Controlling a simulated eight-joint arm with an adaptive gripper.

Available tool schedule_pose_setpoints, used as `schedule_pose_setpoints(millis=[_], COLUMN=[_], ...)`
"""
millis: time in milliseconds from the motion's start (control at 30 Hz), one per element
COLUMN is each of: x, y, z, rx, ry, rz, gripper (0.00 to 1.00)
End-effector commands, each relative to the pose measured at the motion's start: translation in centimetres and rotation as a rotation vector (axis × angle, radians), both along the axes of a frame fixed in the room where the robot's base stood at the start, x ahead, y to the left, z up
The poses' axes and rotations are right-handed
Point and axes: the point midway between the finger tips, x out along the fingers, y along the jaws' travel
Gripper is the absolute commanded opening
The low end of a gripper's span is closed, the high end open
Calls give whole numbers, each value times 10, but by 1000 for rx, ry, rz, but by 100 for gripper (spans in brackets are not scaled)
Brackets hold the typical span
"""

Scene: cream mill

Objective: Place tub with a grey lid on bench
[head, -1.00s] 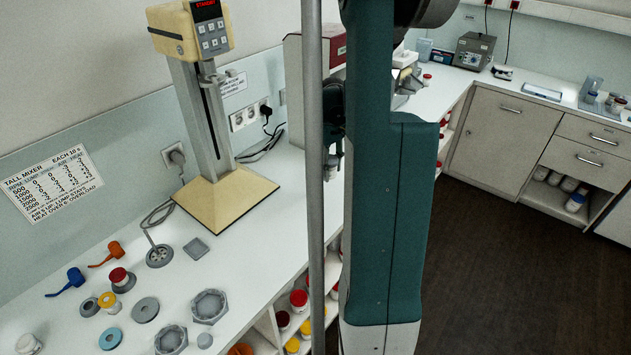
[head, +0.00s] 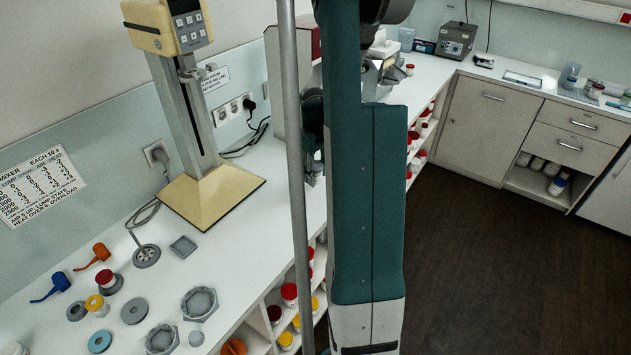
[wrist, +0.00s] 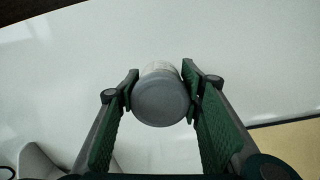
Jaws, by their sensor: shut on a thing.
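The tub with a grey lid (wrist: 160,103) is in the middle of the wrist view, its lid toward the camera and a bit of its pale body showing beyond. My gripper (wrist: 160,83) is shut on it, with one green-padded finger on each side. The white bench surface (wrist: 245,65) fills the view behind the tub. I cannot tell whether the tub touches it or is above it. In the head view, the bench (head: 235,255) runs along the left wall.
A cream mixer stand (head: 210,190) stands on the bench. To its lower left are a red-lidded tub (head: 107,279), a yellow-lidded tub (head: 95,304), scoops, and grey rings and trays. Tubs fill shelves below. A grey-white shape (wrist: 38,162) shows at the wrist view's lower left.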

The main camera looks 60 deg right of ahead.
Motion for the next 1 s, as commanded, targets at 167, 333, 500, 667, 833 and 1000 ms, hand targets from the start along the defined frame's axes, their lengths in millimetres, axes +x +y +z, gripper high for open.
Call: schedule_pose_setpoints(millis=[167, 333, 500, 667, 833, 1000], x=[1, 0, 0, 0, 0, 0], y=[-1, 0, 0, 0, 0, 0], z=[-14, -30, -36, -36, -38, -39], rx=[0, 0, 0, 0, 0, 0], ry=[0, 0, 0, 0, 0, 0], rz=[0, 0, 0, 0, 0, 0], gripper=[23, 23, 23, 23, 23, 49])
